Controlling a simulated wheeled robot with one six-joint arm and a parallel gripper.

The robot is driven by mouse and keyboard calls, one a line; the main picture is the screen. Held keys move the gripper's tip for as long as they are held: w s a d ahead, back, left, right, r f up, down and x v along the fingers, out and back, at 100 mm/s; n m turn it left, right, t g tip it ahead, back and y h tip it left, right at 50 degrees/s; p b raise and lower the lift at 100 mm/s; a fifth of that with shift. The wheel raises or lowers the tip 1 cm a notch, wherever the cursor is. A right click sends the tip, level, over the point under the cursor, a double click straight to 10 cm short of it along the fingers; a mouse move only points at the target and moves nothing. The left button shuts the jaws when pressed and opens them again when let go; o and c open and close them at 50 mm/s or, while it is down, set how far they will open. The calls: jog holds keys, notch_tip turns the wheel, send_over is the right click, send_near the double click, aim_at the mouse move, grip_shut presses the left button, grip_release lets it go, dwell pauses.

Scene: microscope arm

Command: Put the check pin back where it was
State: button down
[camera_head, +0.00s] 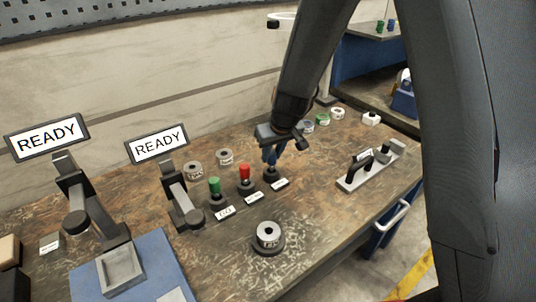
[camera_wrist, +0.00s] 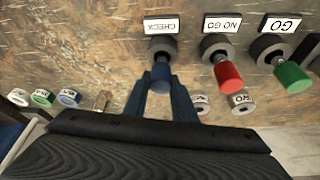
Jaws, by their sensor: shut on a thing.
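My gripper (camera_head: 271,157) is shut on the blue-headed check pin (camera_wrist: 161,74), with a finger on each side of the head in the wrist view. The pin is lined up with the black round holder (camera_wrist: 161,47) behind the CHECK label (camera_wrist: 162,26). That holder (camera_head: 271,175) shows right under my fingers in the head view. The pin's lower end is hidden, so I cannot tell how deep it sits in the holder. The blue fingers cover most of the pin in the head view.
The red NO GO pin (camera_head: 244,172) and the green GO pin (camera_head: 214,186) stand upright in neighbouring holders on the left. A ring gauge on a black base (camera_head: 268,237) stands in front. A grey fixture (camera_head: 368,168) is to the right. Several rings lie behind.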

jog(key=shift+f, duration=0.2)
jog(key=c, duration=1.5)
grip_release()
jog(key=shift+o, duration=0.2)
jog(key=shift+r, duration=0.2)
jog(key=shift+s+r, duration=0.1)
jog(key=shift+r, duration=0.25)
jog(key=b+v, duration=0.2)
jog(key=v, duration=0.9)
jog(key=s+d+f+m+g+h, duration=0.1)
jog(key=s+d+f+m, duration=0.1)
jog(key=s+d, duration=0.5)
jog(key=s+d+f+m+g, duration=0.1)
jog(key=s+d+f+m, duration=0.1)
jog(key=s+d, duration=0.5)
jog(key=s+f, duration=0.1)
jog(key=s, duration=0.4)
jog(key=shift+g+h, duration=0.4)
